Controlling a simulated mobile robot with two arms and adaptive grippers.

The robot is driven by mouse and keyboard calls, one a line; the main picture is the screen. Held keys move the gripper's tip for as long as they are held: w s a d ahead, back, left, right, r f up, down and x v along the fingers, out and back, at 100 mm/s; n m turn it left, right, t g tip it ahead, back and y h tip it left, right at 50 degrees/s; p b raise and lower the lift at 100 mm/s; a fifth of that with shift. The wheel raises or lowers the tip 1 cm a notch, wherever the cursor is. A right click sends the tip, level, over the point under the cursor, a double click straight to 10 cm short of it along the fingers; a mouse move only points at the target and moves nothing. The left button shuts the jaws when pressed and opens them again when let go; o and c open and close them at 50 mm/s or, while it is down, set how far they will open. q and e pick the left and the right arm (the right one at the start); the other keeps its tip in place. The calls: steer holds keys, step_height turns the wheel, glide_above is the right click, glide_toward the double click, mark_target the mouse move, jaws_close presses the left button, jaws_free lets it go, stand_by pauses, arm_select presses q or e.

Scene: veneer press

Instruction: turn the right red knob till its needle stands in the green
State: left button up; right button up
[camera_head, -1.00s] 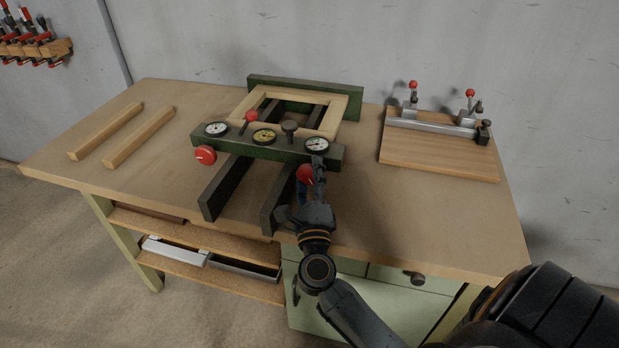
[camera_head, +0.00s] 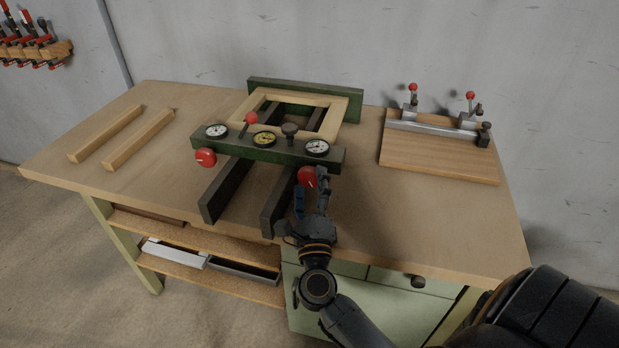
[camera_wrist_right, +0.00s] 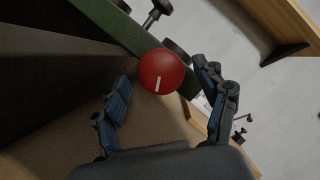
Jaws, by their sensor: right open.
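The right red knob (camera_head: 307,176) sits on the front of the green press beam (camera_head: 262,150), below the right dial (camera_head: 317,147). The dial's needle is too small to read for certain. My right gripper (camera_head: 311,188) is open just in front of the knob. In the right wrist view the knob (camera_wrist_right: 161,72) shows a white mark and lies ahead of the spread fingers (camera_wrist_right: 165,105), apart from them. The left red knob (camera_head: 206,157) and the left dial (camera_head: 215,131) are at the beam's other end. My left gripper is not in view.
A wooden frame (camera_head: 340,112) lies in the press. Two wooden strips (camera_head: 139,139) lie left. A clamp board (camera_head: 440,159) stands right.

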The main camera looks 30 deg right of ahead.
steer(key=v, duration=1)
steer(key=shift+w, duration=0.1)
